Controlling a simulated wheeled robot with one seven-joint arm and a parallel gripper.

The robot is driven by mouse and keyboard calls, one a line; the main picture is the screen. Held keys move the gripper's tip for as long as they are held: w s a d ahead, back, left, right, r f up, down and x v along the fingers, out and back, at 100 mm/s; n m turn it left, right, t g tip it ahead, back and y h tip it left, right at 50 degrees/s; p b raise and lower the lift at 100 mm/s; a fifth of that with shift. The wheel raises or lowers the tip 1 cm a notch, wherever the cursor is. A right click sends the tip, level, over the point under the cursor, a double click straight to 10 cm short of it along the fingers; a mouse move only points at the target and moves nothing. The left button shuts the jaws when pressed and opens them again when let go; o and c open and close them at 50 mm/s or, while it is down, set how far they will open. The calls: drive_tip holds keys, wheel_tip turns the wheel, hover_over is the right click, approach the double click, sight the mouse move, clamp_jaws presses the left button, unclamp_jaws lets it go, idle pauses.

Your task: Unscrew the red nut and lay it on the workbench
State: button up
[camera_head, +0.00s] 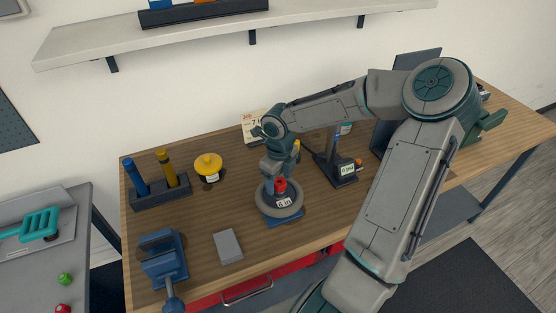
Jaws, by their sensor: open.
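The red nut (281,185) sits at the hub of a grey wheel (266,205) that lies on a blue stand on the wooden workbench (196,238). A white label with dark marks is on the wheel's front. My gripper (279,178) points down right over the wheel's hub, with its jaws open. The fingers and wrist hide part of the nut's surroundings; I cannot tell whether the fingers touch it.
A grey block (228,246) and a blue vise (163,258) stand at the front left. Behind are a yellow-topped item (208,165), a holder with blue and yellow handles (160,191), and a black device with a display (337,168). Bare wood lies left of the wheel.

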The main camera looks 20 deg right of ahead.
sight(279, 184)
wheel_tip(279, 184, up, 13)
idle(0.4)
drive_tip(key=m, duration=2.1)
drive_tip(key=shift+m, duration=0.4)
drive_tip(key=shift+f, duration=0.1)
